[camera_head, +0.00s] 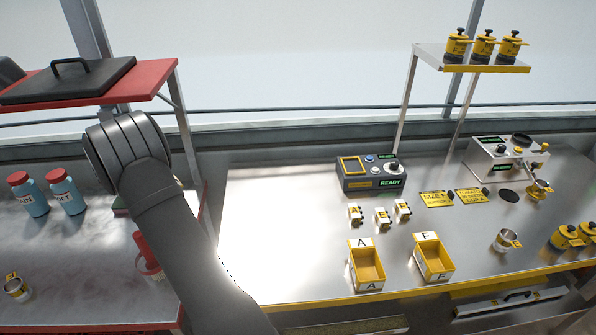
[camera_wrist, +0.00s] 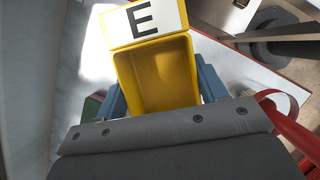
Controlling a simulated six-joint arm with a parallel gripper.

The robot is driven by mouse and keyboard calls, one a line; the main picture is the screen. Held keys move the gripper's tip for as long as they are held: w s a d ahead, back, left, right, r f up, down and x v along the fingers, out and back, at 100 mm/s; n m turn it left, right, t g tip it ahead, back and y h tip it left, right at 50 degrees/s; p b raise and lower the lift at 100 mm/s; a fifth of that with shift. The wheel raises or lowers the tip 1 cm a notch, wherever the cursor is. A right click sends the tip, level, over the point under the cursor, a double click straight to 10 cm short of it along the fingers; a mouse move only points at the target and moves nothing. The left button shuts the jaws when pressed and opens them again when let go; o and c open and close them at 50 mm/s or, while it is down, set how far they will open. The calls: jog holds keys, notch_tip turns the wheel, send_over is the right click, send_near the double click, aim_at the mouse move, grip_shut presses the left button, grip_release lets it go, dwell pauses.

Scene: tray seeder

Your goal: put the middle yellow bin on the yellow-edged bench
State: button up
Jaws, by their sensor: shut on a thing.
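A yellow bin labelled E (camera_wrist: 158,75) fills the middle of the wrist view; it is empty inside. My gripper (camera_wrist: 161,88) is shut on it, with one blue finger at each side. In the head view my dark arm hides the gripper and this bin. The yellow-edged bench (camera_head: 275,225) spans the right part of the head view. Bin A (camera_head: 367,278) and bin F (camera_head: 433,265) stand upright near its front edge, with a narrow gap between them. The wrist view shows a pale surface with a red edge below the held bin.
The red-edged bench (camera_head: 70,290) at left holds blue bottles (camera_head: 68,195), a metal cup (camera_head: 17,289) and a red item. A red shelf (camera_head: 150,80) stands above it. Behind the bins are small labelled blocks (camera_head: 382,217) and a control box (camera_head: 370,175). Bench left of bin A is clear.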

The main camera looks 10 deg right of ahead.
jog(key=d+r+m+g+y, duration=0.1)
jog(key=d+m+g, duration=0.2)
jog(key=d+m, duration=1.15)
jog(key=d+r+m+g+y, duration=0.1)
jog(key=d+m+g, duration=0.45)
jog(key=d, duration=1.65)
jog(key=s+d+r+m+t+y, duration=0.1)
jog(key=s+d+m+t+y, duration=0.1)
jog(key=s+d+m, duration=0.55)
jog(key=s+d+r+m+t+y, duration=0.15)
jog(key=s+d+m, duration=0.25)
jog(key=d+m, duration=0.55)
jog(key=s+d+m+t+y, duration=0.3)
jog(key=s+d+m, duration=0.35)
jog(key=d, duration=0.35)
jog(key=s+d+m+t+h, duration=0.2)
jog(key=s+d+m, duration=0.2)
jog(key=s+m, duration=0.5)
jog(key=s+d+m+t+h, duration=0.2)
jog(key=s+d+m+h, duration=0.15)
jog(key=s+m, duration=0.55)
send_over(394, 260)
jog(key=s, duration=0.2)
jog(key=shift+y, duration=0.3)
jog(key=f, duration=0.6)
jog(key=shift+w, duration=0.25)
jog(key=shift+f, duration=2.05)
jog(key=shift+f, duration=0.15)
